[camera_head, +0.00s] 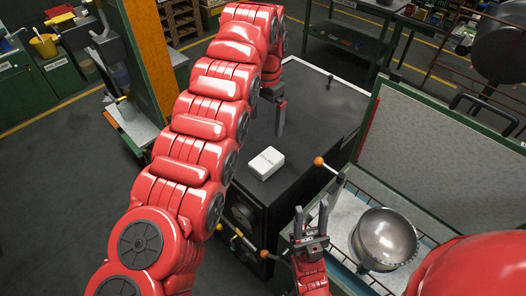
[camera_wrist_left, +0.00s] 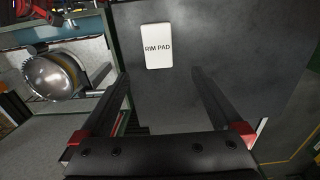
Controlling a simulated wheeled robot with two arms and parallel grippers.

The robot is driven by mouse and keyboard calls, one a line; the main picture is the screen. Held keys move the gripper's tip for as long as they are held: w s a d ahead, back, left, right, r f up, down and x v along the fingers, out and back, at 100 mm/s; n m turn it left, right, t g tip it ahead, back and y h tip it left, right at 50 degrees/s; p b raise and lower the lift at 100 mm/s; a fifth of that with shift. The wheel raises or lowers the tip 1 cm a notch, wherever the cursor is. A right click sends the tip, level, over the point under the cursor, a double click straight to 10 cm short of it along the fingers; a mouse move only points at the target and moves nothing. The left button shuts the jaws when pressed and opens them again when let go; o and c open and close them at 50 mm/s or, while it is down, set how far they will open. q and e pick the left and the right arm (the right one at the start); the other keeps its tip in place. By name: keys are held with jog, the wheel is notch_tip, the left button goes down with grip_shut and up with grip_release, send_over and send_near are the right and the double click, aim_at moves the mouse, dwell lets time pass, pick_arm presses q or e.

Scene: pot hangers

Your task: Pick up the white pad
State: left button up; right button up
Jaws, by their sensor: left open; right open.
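The white pad (camera_head: 266,163) is a small block with dark lettering, lying flat on the dark top of a black cabinet (camera_head: 310,105). In the left wrist view the pad (camera_wrist_left: 158,35) reads "RIM PAD" and lies beyond the fingertips, roughly between their lines. My left gripper (camera_head: 278,108) is open and empty, above the cabinet top and farther back than the pad. Its two fingers show apart in the left wrist view (camera_wrist_left: 161,75). My right gripper (camera_head: 311,212) is open with its fingers pointing up, to the right of and nearer than the pad, and holds nothing.
A metal pot (camera_head: 384,238) sits in a tray at the right, below a grey panel (camera_head: 430,140). Rods with orange balls (camera_head: 318,161) stand close to my right gripper. The cabinet top around the pad is mostly clear. An orange post (camera_head: 150,50) stands at the left.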

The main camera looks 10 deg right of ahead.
pick_arm(q)
notch_tip(320, 180, down, 2)
jog(key=b, duration=0.1)
jog(key=p, duration=0.3)
send_near(267, 159)
jog(key=f, duration=0.5)
jog(key=shift+s+a, duration=0.2)
jog(key=shift+a, duration=0.05)
notch_tip(267, 159, down, 4)
jog(key=shift+w+d+f+p, duration=0.1)
jog(key=shift+d+f+p, duration=0.05)
jog(key=shift+p, duration=0.85)
jog(key=shift+w+f, duration=0.1)
jog(key=shift+f, duration=0.55)
jog(key=c, duration=1.2)
jog(key=shift+r, duration=0.15)
